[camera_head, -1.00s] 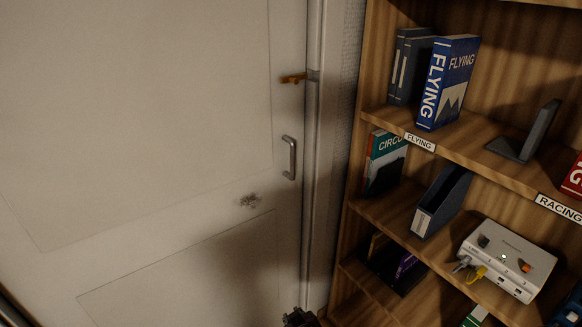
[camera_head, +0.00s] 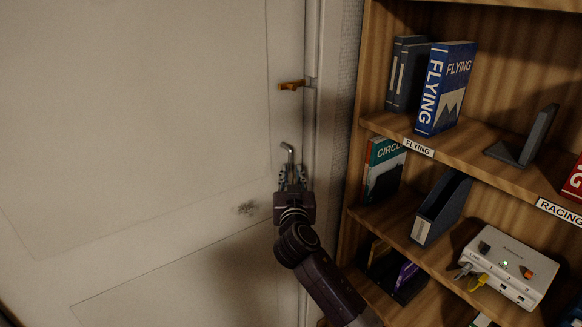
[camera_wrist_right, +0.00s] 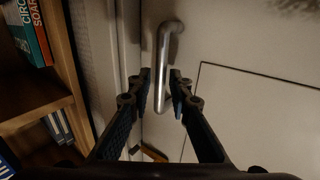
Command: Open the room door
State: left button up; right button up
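The white door (camera_head: 140,120) fills the left of the head view and looks closed against its frame. A silver bar handle (camera_head: 288,148) is near its right edge, its lower part hidden by my right gripper (camera_head: 292,172). In the right wrist view, the handle (camera_wrist_right: 163,70) lies between the two fingers of my right gripper (camera_wrist_right: 161,82). The fingers are apart, with a visible gap on each side of the bar. A brass latch (camera_head: 291,86) sits above the handle at the door's edge. My left gripper is not in view.
A wooden bookshelf (camera_head: 354,170) stands right beside the door frame, close to my right arm. It holds a blue flying book (camera_head: 446,88), a magazine holder (camera_head: 440,207) and a white box with cables (camera_head: 507,268). The door's left part is unobstructed.

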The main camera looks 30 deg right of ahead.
jog(key=shift+x, duration=1.4)
grip_shut()
